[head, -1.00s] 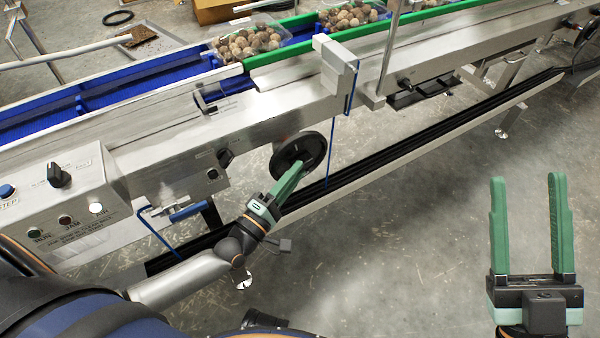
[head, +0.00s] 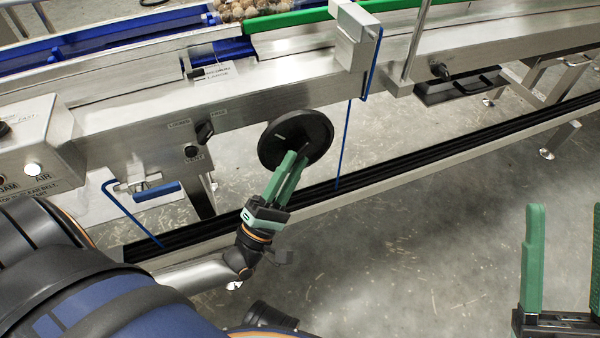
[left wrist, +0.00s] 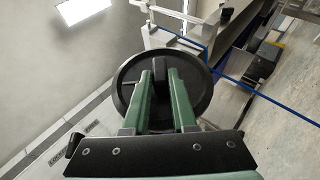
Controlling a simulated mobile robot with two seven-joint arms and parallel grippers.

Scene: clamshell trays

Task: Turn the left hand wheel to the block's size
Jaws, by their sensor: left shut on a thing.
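The left hand wheel (head: 312,128) is a black disc on the front of the steel conveyor frame. It also fills the middle of the left wrist view (left wrist: 131,78). My left gripper (head: 297,160) reaches it from below. In the left wrist view its green fingers (left wrist: 167,76) lie over the wheel's face, shut on the wheel's dark grip (left wrist: 180,66). The fingers hide part of the wheel. My right gripper (head: 567,210) is open and empty at the lower right, partly cut off by the picture edge.
A steel bracket (head: 357,40) with a blue rod hanging from it stands right of the wheel. A small black selector knob (head: 204,131) is left of it. A control box (head: 35,135) is at far left. A long dark rail (head: 400,155) runs below; the floor at lower right is clear.

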